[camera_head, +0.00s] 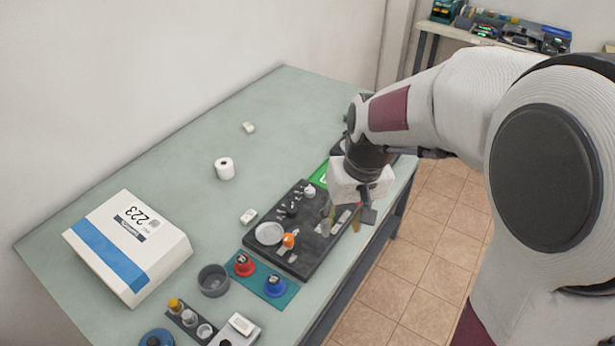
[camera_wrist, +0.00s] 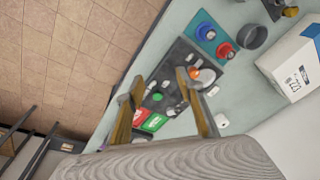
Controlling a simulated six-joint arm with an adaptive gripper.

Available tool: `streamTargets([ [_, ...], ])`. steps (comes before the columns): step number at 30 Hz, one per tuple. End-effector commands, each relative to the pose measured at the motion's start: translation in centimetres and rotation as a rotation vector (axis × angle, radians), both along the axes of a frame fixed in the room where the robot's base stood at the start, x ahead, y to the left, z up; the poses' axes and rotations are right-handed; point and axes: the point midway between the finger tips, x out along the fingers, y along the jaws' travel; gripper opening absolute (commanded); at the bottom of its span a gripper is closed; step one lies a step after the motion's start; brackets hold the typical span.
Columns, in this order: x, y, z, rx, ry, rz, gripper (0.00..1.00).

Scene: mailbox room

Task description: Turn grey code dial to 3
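A black panel (camera_head: 315,254) lies on the table under my gripper (camera_head: 347,211). A pale grey round disc (camera_head: 269,234) sits at its near left end, beside an orange knob (camera_head: 288,240). The disc may be the grey code dial, but I can read no digits on it. It also shows in the wrist view (camera_wrist: 207,76), partly behind a finger. My gripper (camera_wrist: 160,75) is open and empty, its two fingers apart above the panel. The fingers and wrist hide part of the panel. I see no contact with the disc.
Red (camera_head: 244,264) and blue (camera_head: 275,286) knobs sit on a teal plate near the panel. A grey cup (camera_head: 213,281), a white box marked 223 (camera_head: 128,246) and a white roll (camera_head: 225,168) stand to the left. The table's right edge is close to my gripper.

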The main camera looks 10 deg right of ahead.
Motion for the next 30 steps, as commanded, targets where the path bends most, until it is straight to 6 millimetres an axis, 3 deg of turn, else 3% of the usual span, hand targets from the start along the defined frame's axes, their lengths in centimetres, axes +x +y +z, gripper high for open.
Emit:
streamTargets([
  [21, 12.7, 0.3, -8.3, 0.035, -0.052, 0.134, 0.37],
  [27, 16.3, 0.3, -9.5, 0.031, -0.109, 0.187, 0.37],
  [30, 18.8, 0.4, -8.8, 0.02, -0.171, 0.227, 0.37],
])
